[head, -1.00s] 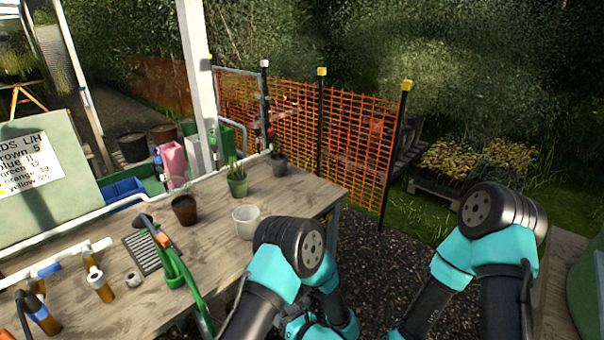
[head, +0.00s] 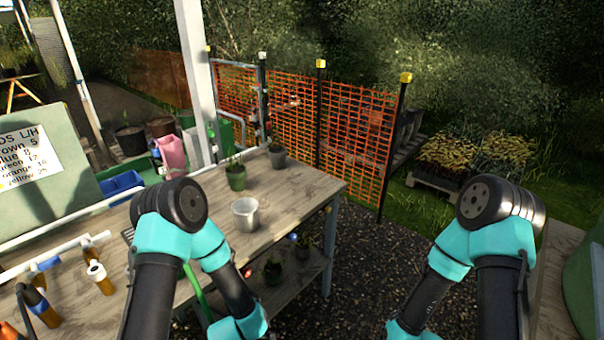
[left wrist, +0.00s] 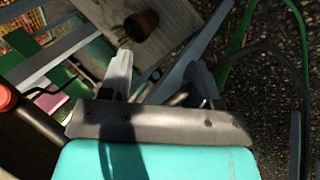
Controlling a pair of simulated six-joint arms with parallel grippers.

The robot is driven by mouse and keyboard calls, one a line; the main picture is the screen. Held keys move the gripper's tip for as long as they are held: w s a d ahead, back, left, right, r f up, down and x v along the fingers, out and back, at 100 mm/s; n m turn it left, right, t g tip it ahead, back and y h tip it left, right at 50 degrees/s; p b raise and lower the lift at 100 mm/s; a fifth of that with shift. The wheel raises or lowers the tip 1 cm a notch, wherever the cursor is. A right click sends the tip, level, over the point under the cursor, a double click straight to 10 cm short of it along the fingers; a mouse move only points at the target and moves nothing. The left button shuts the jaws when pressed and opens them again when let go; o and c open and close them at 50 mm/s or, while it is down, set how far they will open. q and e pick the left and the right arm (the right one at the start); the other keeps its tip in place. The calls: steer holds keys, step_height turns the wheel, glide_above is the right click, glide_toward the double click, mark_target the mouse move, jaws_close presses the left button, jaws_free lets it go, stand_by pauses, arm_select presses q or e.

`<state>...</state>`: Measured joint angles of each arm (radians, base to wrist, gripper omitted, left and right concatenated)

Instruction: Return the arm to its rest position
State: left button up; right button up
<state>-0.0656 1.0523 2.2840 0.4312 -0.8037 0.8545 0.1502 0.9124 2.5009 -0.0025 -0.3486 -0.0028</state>
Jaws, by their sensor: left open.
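My left arm rises from the bottom of the head view in front of the bench, with its elbow over the bench's front part. Its gripper is hidden there. In the left wrist view my left gripper (left wrist: 160,74) has its two fingers apart, with nothing between them that I can see held. A brown pot (left wrist: 142,24) lies beyond the fingers in that view. My right arm stands at the right of the head view, over the gravel; its gripper is out of view. Amber tubes (head: 100,278) with white and blue parts stand at the bench's left.
The wooden bench (head: 300,203) carries a pale grey pot (head: 245,215), a green pot (head: 236,178) and a dark grey pot (head: 277,158). Small plants stand on its lower shelf (head: 290,287). A white signboard (head: 28,160) is at left. The gravel (head: 370,275) between my arms is clear.

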arm_select(q)
steer(key=s+a+m+g+h, duration=0.3)
steer(key=s+a+m+g, duration=0.1)
steer(key=s+m, duration=0.9)
steer(key=shift+r+g, duration=0.45)
steer(key=shift+g, duration=0.35)
